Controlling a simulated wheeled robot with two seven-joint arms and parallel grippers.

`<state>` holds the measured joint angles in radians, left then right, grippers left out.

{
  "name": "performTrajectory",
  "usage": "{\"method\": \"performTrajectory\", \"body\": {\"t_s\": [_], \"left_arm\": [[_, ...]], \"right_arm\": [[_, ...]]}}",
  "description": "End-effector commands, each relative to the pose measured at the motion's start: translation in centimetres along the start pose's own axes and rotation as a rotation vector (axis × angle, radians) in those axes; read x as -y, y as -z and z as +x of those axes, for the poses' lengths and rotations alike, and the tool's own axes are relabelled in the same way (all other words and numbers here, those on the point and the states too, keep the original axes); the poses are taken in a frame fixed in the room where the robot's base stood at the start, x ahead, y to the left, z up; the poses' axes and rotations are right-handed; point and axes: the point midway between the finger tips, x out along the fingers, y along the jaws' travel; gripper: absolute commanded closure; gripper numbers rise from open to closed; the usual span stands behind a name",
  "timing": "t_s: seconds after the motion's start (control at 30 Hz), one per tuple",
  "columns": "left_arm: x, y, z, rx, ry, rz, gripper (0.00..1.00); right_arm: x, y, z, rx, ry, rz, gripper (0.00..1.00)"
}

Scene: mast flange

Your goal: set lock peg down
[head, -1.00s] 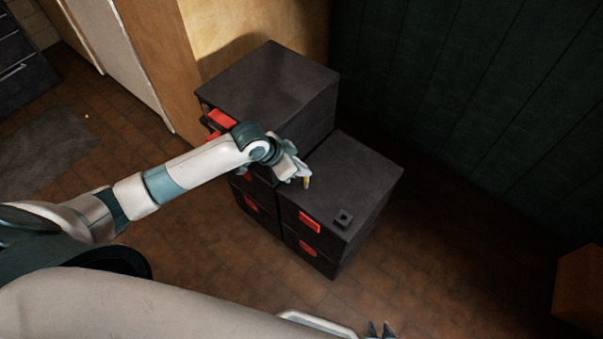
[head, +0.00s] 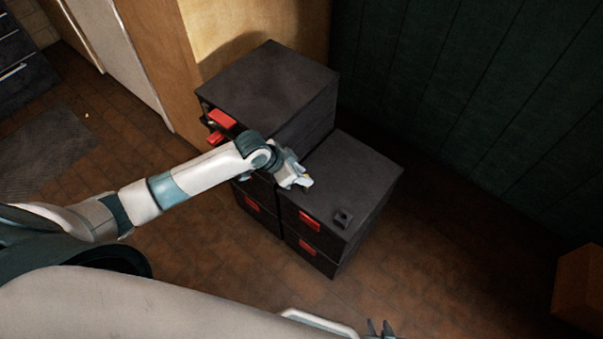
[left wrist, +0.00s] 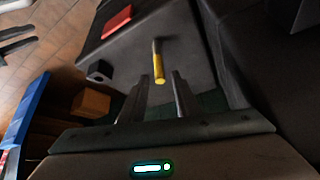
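The lock peg (left wrist: 158,62), with a yellow near end and a darker far end, shows in the left wrist view between and just past my left fingertips. A gap shows on each side of it. My left gripper (left wrist: 160,80) is open; in the head view my left gripper (head: 304,182) is over the left side of the lower cabinet top (head: 350,175) and hides most of the peg. I cannot tell whether the peg touches the top. My right gripper (head: 380,328) is at the bottom edge of the head view, its tips apart.
A small black block with a hole (head: 343,217) sits at the front corner of the lower cabinet. The taller cabinet (head: 270,85) stands behind to the left, with a red-handled drawer (head: 221,119) pulled out. An orange-brown box (head: 580,290) is at far right.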

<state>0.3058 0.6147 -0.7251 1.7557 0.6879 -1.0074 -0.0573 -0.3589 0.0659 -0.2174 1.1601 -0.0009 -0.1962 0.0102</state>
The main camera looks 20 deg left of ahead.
Motion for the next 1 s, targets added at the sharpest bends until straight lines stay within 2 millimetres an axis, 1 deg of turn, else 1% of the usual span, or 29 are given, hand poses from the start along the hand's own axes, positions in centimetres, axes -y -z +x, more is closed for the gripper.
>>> {"method": "performTrajectory", "body": {"t_s": [0.17,0.27,0.37,0.47,0.8,0.9,1.0], "left_arm": [[0.0,0.2,-0.3,-0.001,0.0,0.0,0.71],[0.1,0.1,-0.9,-0.001,0.001,0.001,0.71],[0.1,0.1,-1.9,0.0,0.001,0.002,0.71],[0.1,0.1,-3.4,-0.001,0.001,0.002,0.71],[0.1,0.1,-9.3,-0.001,0.001,0.002,0.71],[0.1,0.1,-10.7,0.0,0.001,0.001,0.71],[0.0,0.1,-11.6,0.0,0.0,0.0,0.71]], "right_arm": [[0.0,0.1,0.0,-0.001,0.0,0.0,0.69],[0.0,0.1,0.0,-0.003,0.0,0.0,0.69],[0.0,0.1,0.0,-0.003,0.0,0.0,0.69],[0.0,0.2,0.0,-0.005,0.0,0.0,0.69],[0.0,0.1,0.0,-0.002,0.0,0.0,0.69],[0.0,0.0,0.0,0.001,0.0,0.0,0.69],[0.0,-0.1,0.0,0.002,0.0,0.0,0.69]]}}
